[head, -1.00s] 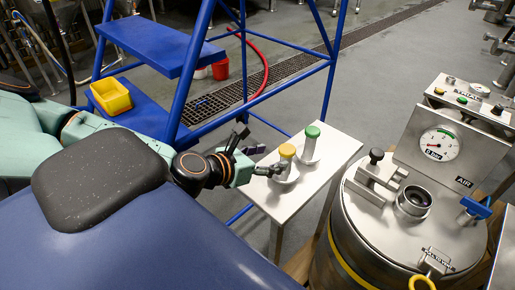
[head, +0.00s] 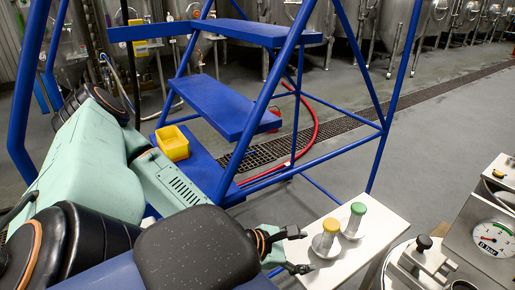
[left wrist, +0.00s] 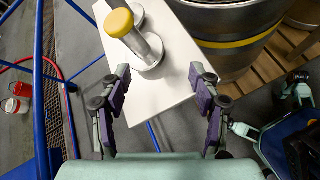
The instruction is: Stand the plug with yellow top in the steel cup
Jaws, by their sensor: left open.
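The plug with yellow top (head: 326,243) stands upright on a round base on a small white table. It also shows in the left wrist view (left wrist: 137,40), ahead of the fingers. My left gripper (head: 299,250) is open and empty beside it, at the table's near left edge. In the left wrist view its fingers (left wrist: 160,76) are spread, and the plug is beyond their tips, apart from them. A steel ring-shaped fitting (head: 461,285), possibly the steel cup, is cut off at the bottom edge. My right gripper is not seen in the head view.
A plug with green top (head: 356,215) stands just behind the yellow one on the white table (head: 385,232). The steel machine with a gauge (head: 492,238) is at the right. A blue step frame (head: 232,105) with a yellow bin (head: 173,143) stands behind my left arm.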

